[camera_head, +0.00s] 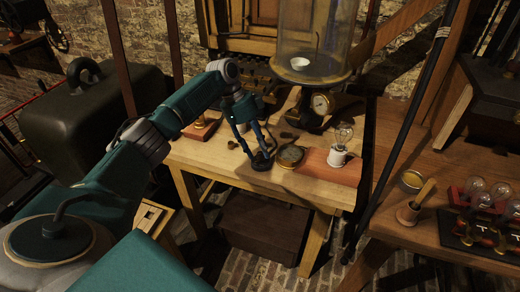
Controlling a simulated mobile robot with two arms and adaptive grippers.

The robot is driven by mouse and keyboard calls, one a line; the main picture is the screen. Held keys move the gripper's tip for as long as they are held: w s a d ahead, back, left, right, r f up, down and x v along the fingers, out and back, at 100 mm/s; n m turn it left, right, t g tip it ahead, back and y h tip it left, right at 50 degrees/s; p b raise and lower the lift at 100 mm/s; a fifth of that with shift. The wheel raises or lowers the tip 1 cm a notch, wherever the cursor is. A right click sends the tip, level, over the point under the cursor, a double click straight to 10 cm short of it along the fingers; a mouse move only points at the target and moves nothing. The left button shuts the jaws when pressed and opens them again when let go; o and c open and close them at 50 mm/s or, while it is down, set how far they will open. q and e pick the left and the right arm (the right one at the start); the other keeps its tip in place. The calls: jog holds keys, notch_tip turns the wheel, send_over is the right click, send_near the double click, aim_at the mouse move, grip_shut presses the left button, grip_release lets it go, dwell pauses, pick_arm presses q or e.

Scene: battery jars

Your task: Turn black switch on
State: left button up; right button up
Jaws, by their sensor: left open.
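A small round black switch (262,164) sits near the front edge of the light wooden table (225,158). My left gripper (257,148) comes down over it from above, open, with its dark teal fingers at the switch. The fingers hide the upper part of the switch, so I cannot tell its lever position or whether they touch it. A light bulb (344,135) in a white holder stands to the right and looks unlit. My right gripper is not in view.
A round brass instrument (291,156) lies just right of the switch, beside a reddish board (325,168). A glass bell jar (315,35) and a gauge (322,103) stand behind. A dark pole (401,138) rises before the right-hand table with more bulbs (476,186).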

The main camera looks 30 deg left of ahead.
pick_arm(q)
jog(key=w+v, duration=0.1)
jog(key=v, duration=1)
jog(key=shift+s, duration=0.45)
